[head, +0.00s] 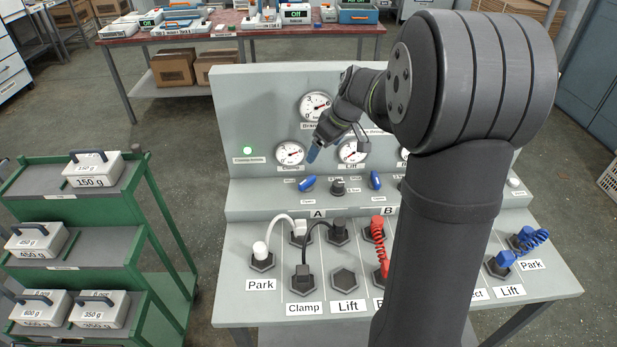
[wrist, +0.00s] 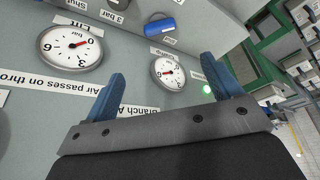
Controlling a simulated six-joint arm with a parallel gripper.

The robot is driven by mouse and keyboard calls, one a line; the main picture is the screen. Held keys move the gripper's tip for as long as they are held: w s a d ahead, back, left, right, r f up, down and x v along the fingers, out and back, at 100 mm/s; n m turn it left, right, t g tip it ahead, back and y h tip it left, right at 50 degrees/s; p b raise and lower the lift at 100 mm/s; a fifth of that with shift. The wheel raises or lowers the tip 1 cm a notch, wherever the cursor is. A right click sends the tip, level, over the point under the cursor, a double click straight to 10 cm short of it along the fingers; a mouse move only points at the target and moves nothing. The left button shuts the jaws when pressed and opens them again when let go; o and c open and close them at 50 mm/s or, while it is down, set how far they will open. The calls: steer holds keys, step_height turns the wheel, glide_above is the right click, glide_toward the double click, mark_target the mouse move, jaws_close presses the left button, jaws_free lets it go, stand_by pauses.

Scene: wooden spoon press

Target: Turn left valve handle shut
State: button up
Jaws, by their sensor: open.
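The left valve handle (head: 307,184) is a small blue lever on the grey panel's lower sloped strip, below the Clamp gauge (head: 290,153). It lies tilted, its right end higher. In the wrist view the blue handle (wrist: 160,25) shows beyond the fingertips, near the top edge, with small labels around it. My gripper (head: 315,152) is just above the handle, in front of the panel between the Clamp and Lift gauges. In the wrist view my gripper's blue fingers (wrist: 163,68) are spread apart and empty, with the Clamp gauge beyond them. They do not touch the handle.
A second blue valve handle (head: 375,180) and a black knob (head: 338,187) sit to the right. Plugs and cables, including a red coiled one (head: 378,245), cover the lower bench. A green rack (head: 75,235) with weights stands left. A lit green lamp (head: 247,150) is left of the gauges.

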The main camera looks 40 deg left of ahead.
mark_target(307, 179)
steer(key=x, duration=1.5)
steer(key=shift+f, duration=0.35)
steer(key=c, duration=1)
steer(key=shift+m, duration=0.4)
steer(key=m+t, duration=0.1)
steer(key=m, duration=0.2)
steer(key=shift+s+m+t+h, duration=0.15)
steer(key=shift+m+t+h, duration=0.15)
steer(key=shift+t, duration=0.1)
steer(key=shift+a+m+t+h, duration=0.15)
steer(key=shift+m+t+h, duration=0.35)
steer(key=shift+m, duration=1.7)
steer(key=o, duration=1)
steer(key=shift+t, duration=0.3)
